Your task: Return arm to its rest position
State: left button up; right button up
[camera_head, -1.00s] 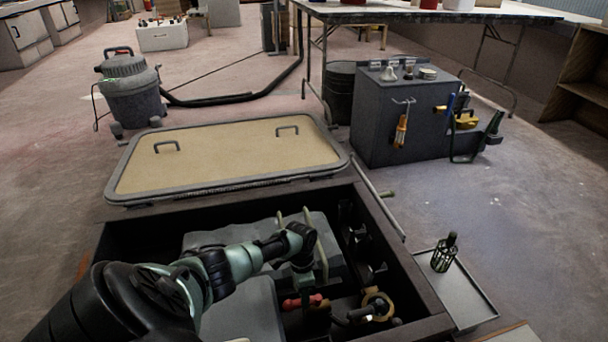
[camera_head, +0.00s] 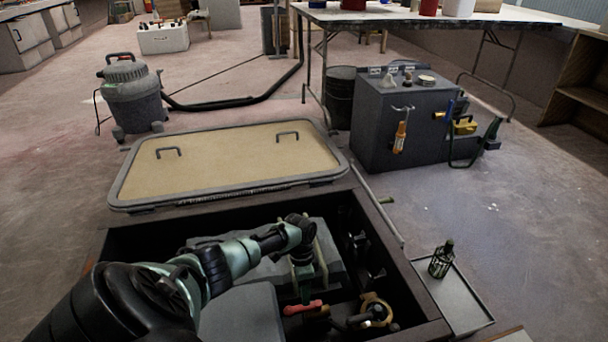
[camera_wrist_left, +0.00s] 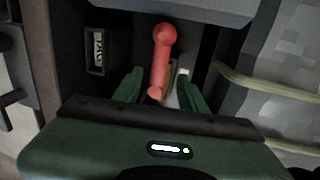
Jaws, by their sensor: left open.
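My left arm reaches in from the left over the open dark locker (camera_head: 425,290). My left gripper (camera_head: 305,298) points down into it, and its jaws are open. The red handle (camera_head: 302,308) of a fitting lies by the fingertips in the locker. In the left wrist view, the two green fingers (camera_wrist_left: 160,80) stand apart, with the red handle (camera_wrist_left: 161,62) showing between and beyond them. I cannot tell whether a finger touches it. My right gripper is not in view.
Grey tanks (camera_head: 240,312) and a brass-coloured ring fitting (camera_head: 376,304) sit in the locker. A tray (camera_head: 462,305) with a dark caged object (camera_head: 441,260) is at the right. A tool cart (camera_head: 375,135) stands farther back.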

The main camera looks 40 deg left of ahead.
pick_arm(q)
jog(key=shift+w+a+r+p, duration=0.1)
jog(key=shift+a+r+p, duration=0.1)
jog(key=shift+r, duration=0.4)
jog(key=shift+w+a+r+p, duration=0.1)
jog(key=shift+r+p, duration=0.05)
jog(key=shift+r, duration=0.45)
jog(key=shift+d, duration=0.15)
